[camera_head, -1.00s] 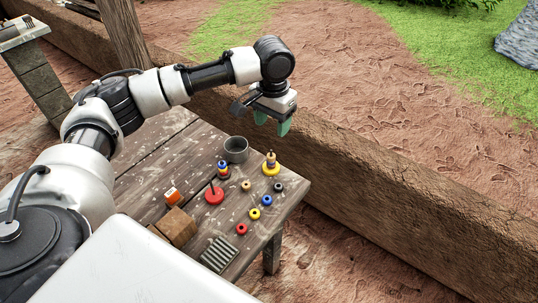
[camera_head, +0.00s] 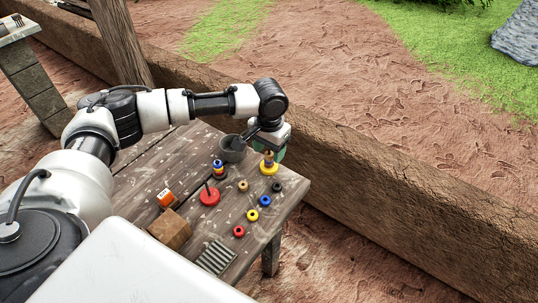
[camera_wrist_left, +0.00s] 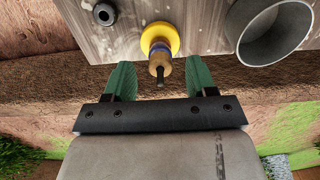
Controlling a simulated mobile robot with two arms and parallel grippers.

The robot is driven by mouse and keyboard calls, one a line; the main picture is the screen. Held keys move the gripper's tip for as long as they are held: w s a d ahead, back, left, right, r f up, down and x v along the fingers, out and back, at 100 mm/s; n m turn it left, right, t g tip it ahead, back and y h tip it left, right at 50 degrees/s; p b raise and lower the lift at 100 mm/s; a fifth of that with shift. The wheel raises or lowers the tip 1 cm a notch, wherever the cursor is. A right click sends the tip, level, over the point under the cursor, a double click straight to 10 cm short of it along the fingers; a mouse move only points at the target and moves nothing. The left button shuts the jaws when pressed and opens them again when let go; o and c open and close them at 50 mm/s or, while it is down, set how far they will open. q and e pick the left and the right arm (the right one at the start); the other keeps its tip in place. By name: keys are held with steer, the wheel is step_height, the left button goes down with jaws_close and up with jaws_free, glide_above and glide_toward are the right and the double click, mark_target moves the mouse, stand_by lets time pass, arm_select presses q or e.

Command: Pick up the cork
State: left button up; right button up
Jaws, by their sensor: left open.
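A tan, cork-coloured piece (camera_head: 268,156) sits on a dark peg above a purple-blue ring and a yellow round base (camera_head: 269,170), near the table's far right corner. I take this piece to be the cork, though a loose tan ring (camera_head: 243,186) also lies on the table. My left gripper (camera_head: 280,154) is open beside the peg. In the left wrist view the tan piece (camera_wrist_left: 160,63) appears between the two green fingertips (camera_wrist_left: 159,66), with a gap on both sides. Whether it is within finger depth is unclear. My right gripper is not in view.
A grey cup (camera_head: 231,155) stands beside the peg, partly behind my wrist. Several small coloured rings, a red-based peg (camera_head: 209,197), a wooden block (camera_head: 170,229) and a ribbed grey piece (camera_head: 215,257) lie on the table. A low mud wall (camera_head: 400,200) runs behind the table.

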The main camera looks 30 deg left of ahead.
arm_select(q)
steer(key=shift+f, duration=0.5)
steer(key=c, duration=1)
steer(key=shift+c, duration=0.2)
steer(key=shift+r, duration=0.15)
